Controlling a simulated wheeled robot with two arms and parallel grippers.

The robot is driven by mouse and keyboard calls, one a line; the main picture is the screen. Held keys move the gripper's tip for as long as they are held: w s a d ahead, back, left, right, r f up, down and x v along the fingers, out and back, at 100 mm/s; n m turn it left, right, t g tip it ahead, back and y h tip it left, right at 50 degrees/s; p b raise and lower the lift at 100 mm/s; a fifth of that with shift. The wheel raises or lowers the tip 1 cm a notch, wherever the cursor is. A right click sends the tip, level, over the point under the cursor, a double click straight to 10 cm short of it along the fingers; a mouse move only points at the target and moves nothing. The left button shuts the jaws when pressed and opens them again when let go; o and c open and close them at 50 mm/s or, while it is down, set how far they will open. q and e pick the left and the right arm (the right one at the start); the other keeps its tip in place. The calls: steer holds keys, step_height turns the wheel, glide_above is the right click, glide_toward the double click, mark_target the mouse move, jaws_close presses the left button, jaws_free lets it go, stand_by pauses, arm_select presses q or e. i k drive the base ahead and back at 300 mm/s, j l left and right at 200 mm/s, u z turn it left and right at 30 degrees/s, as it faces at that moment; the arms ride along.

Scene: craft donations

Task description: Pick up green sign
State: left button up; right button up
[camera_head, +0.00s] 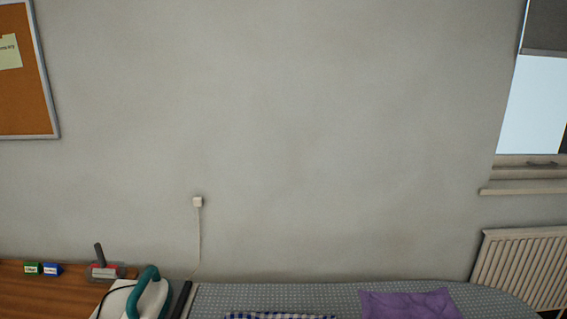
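A small green sign (32,268) with a pale label stands on the brown wooden table (40,295) at the lower left of the head view. A blue sign (52,269) of like size stands right beside it on its right. The writing on both is too small to read. Neither of my grippers shows in this view.
A grey and red object with a dark upright handle (104,270) stands right of the signs. A teal and white iron (150,296) is at the end of a dotted ironing board (350,296), which bears a purple cloth (408,304) and a checked cloth (280,316). A radiator (520,267) is at right.

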mark_target(35, 268)
steer(key=u, duration=1.7)
